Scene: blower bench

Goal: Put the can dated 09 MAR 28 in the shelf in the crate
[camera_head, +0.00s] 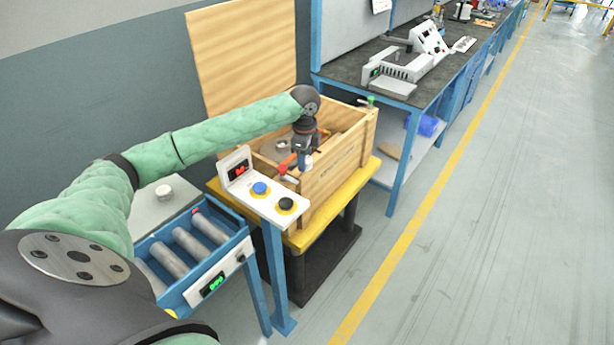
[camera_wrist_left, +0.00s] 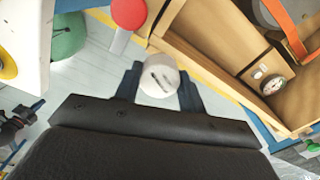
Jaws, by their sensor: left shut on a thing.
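The open wooden crate (camera_head: 343,168) stands on a yellow-topped stand, and its wall also shows in the left wrist view (camera_wrist_left: 205,61). My left gripper (camera_head: 304,161) is at the crate's near side, by its upper edge. It is shut on a can (camera_wrist_left: 158,78) with a white round end, held between the two dark fingers. Dark print shows on that end but is too small to read. In the wrist view the can is beside the crate wall, with grey floor below it. The shelf in the crate cannot be made out clearly. My right gripper is not in view.
A control box with blue and black buttons (camera_head: 273,195) stands in front of the crate. A blue roller unit (camera_head: 190,250) is at lower left. A round gauge (camera_wrist_left: 272,84) and orange band (camera_wrist_left: 283,22) show inside the crate.

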